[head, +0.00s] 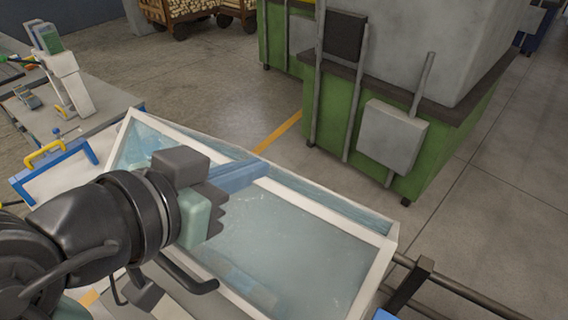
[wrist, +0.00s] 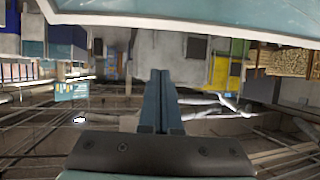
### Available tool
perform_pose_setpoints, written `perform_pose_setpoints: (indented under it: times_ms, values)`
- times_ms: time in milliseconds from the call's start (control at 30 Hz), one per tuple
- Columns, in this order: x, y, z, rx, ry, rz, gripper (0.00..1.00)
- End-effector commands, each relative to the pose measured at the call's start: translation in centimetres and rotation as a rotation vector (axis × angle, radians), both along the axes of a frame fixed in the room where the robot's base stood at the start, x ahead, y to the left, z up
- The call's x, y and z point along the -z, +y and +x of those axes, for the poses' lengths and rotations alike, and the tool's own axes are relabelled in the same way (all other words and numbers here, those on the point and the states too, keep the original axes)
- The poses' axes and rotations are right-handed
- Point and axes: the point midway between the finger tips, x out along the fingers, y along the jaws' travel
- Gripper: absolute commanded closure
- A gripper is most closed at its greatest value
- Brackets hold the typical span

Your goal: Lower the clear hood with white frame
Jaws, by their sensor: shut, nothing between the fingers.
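The clear hood with white frame (head: 330,205) fills the lower middle of the head view, its bluish see-through panels tilted. My gripper (head: 264,167) is in front of its upper edge, with the blue-grey fingers pointing right; I cannot tell whether they touch the frame. In the wrist view my gripper (wrist: 160,76) has both fingers pressed together with nothing between them. A pale edge and teal panel of the hood (wrist: 190,18) cross the top of the wrist view, apart from the fingertips there. My wrist hides part of the hood's left side.
A green and grey machine (head: 385,125) with a grey box stands behind the hood. A bench (head: 95,115) with a white device is at left, beside a blue frame with a yellow handle (head: 45,153). Dark rails (head: 450,290) run at lower right. Open floor (head: 215,85) lies behind.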

Motion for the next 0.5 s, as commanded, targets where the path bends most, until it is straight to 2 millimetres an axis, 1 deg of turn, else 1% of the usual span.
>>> perform_pose_setpoints:
  times_ms: [33, 100, 233, 367, 500]
  values:
    - [-0.2, -0.2, -0.3, 0.009, 0.020, 0.004, 1.00]
    - [0.0, -0.4, -0.4, 0.018, 0.037, 0.003, 1.00]
    - [0.6, -1.1, 0.4, 0.023, 0.045, 0.001, 1.00]
    - [1.5, -2.2, 2.0, 0.023, 0.046, -0.001, 1.00]
    - [2.9, -3.8, 4.3, 0.022, 0.046, 0.001, 1.00]
